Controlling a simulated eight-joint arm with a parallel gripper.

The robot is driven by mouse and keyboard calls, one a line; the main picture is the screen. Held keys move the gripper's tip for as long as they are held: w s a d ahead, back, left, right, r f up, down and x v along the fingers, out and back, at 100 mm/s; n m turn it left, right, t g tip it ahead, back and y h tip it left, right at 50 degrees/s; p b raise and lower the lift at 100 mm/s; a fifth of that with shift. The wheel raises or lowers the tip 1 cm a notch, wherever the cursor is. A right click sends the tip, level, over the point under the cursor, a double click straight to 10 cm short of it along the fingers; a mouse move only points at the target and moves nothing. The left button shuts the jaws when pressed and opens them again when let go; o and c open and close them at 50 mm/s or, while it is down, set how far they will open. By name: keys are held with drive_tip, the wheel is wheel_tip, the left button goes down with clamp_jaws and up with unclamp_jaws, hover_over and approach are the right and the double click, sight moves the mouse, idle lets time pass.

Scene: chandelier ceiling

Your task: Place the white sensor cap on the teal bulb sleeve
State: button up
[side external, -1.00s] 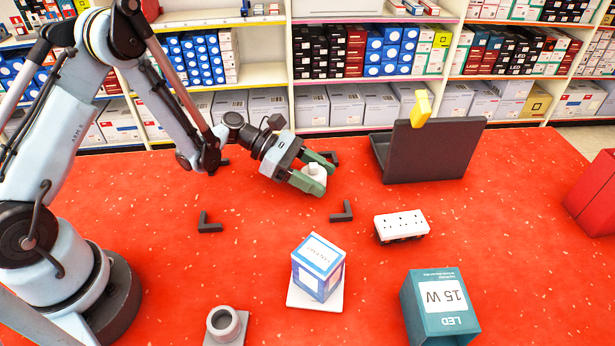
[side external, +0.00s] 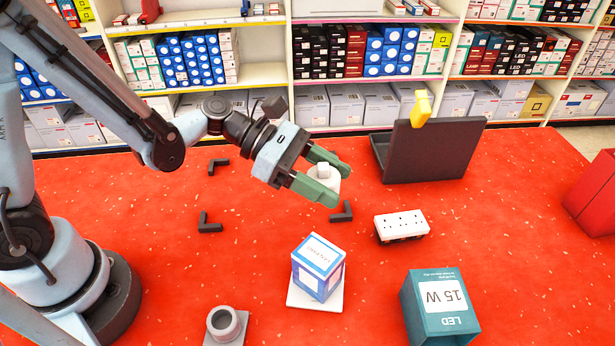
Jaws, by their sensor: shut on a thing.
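My gripper (side external: 327,180) is shut on the white sensor cap (side external: 323,184), a small rounded white piece with a knob on top. The green fingers sit on either side of it and hide part of its rim. It appears to be held above the red table, near the dark corner brackets. The teal bulb sleeve (side external: 440,312), a box marked "LED 15 W", stands at the lower right, well apart from my gripper. Its lower edge is close to the frame's bottom.
A blue-and-white box (side external: 318,267) stands on a white plate between my gripper and the front. A white socket block (side external: 401,225) and a dark stand (side external: 430,150) with a yellow piece (side external: 421,108) are to the right. A grey ring holder (side external: 225,325) is at front.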

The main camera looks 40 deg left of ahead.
drive_tip(key=s+d+r+m+g, duration=0.1)
drive_tip(key=s+d+r, duration=0.2)
drive_tip(key=s+d, duration=0.35)
drive_tip(key=s+d+r+m+g, duration=0.2)
drive_tip(key=s+d, duration=0.1)
drive_tip(key=d, duration=0.7)
drive_tip(key=s+d+r+m+g, duration=0.1)
drive_tip(key=s+d+r, duration=0.2)
drive_tip(key=s+d, duration=0.35)
hover_over(448, 302)
drive_tip(key=shift+h, duration=0.3)
wheel_tip(448, 302, down, 7)
drive_tip(key=shift+f, duration=2.1)
drive_tip(key=o, duration=1)
drive_tip(key=shift+f, duration=0.1)
